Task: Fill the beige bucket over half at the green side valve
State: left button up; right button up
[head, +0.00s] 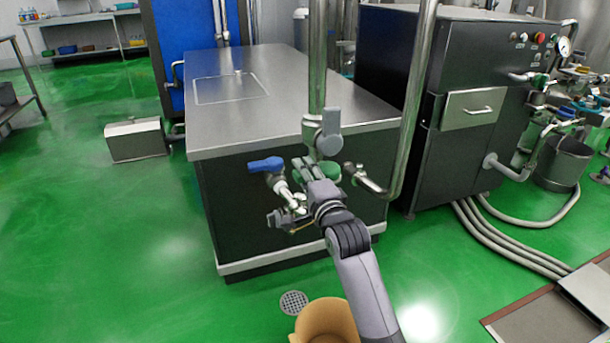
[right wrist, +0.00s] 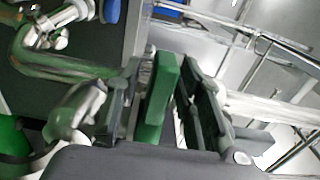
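The beige bucket (head: 325,322) stands on the floor at the bottom edge of the head view, partly cut off and partly behind my right arm. Its inside is not clearly visible. The green valve handle (head: 329,171) is on the pipework at the front of the steel-topped counter. My right gripper (head: 308,168) is at this handle. In the right wrist view, the green handle (right wrist: 158,95) lies between the two fingers, with a narrow gap showing beside the right finger. I see no flow of liquid. My left gripper is out of view.
A blue-handled valve (head: 265,164) sits just left of my right gripper. A vertical steel pipe (head: 318,60) and a bent pipe (head: 410,110) rise close by. A floor drain (head: 293,302) lies left of the bucket.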

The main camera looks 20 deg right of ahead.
grip_shut()
dwell(0.6)
